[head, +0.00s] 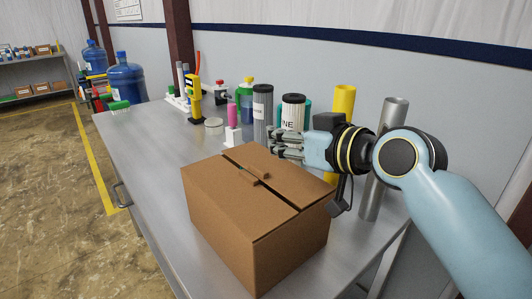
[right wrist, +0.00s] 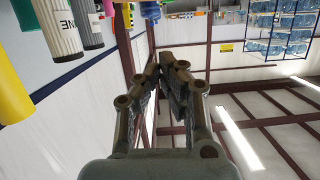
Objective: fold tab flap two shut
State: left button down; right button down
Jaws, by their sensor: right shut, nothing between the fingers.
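A brown cardboard box (head: 215,215) stands on the metal table. Its two large top flaps lie nearly flat, with a narrow dark gap between them. A small raised cardboard tab (head: 256,172) shows near the middle of that gap; I cannot tell which numbered flap it belongs to. My right gripper (head: 274,142) is at the box's far side, seemingly just above or behind the far flap, its fingers pointing left. The right wrist view shows its fingers (right wrist: 166,62) together and empty. My left gripper is not in view.
Filter cartridges (head: 262,104), a yellow cylinder (head: 343,101) and a grey cylinder (head: 394,115) stand behind the box near my right arm. A pink-topped bottle (head: 233,117) stands behind the box. The table (head: 150,150) is clear left of the box.

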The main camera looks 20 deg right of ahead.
aim_at(266, 172)
jog(key=x, duration=0.3)
jog(key=shift+w+a, duration=0.15)
jog(key=shift+w, duration=0.15)
notch_tip(266, 172, down, 3)
jog(key=shift+r, duration=0.1)
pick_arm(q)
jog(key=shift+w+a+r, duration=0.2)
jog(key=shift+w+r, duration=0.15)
pick_arm(e)
jog(key=shift+s+f, duration=0.1)
jog(key=shift+f, duration=0.6)
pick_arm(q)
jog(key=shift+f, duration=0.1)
pick_arm(e)
jog(key=shift+f, duration=0.1)
